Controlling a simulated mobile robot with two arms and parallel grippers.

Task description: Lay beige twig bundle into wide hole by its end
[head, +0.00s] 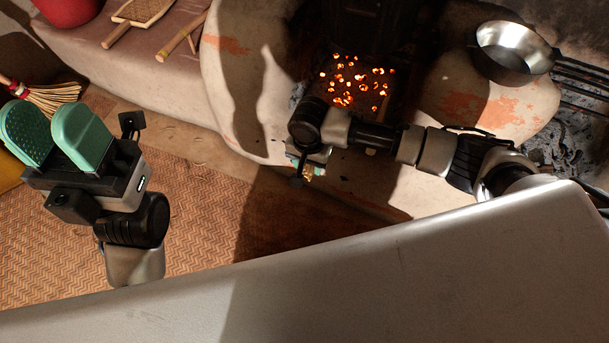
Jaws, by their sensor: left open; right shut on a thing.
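My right gripper (308,157) is at the front edge of the mud hearth, mostly hidden under its own wrist. It is shut on the beige twig bundle (308,172), of which only a small tan end shows below the fingers. The wide hole (355,85) is the dark opening in the hearth, with glowing orange embers in it. It lies above and to the right of my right gripper in the picture, and the bundle's visible end is outside it. My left gripper (52,125), with green finger pads, is open and empty over the woven mat at the left.
A metal pan (513,50) sits on the hearth at the right, beside dark bars (580,75) and ash. A clay ledge (150,75) at the upper left holds wooden tools (145,12) and a red vessel (68,10). A broom (50,95) lies near my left gripper.

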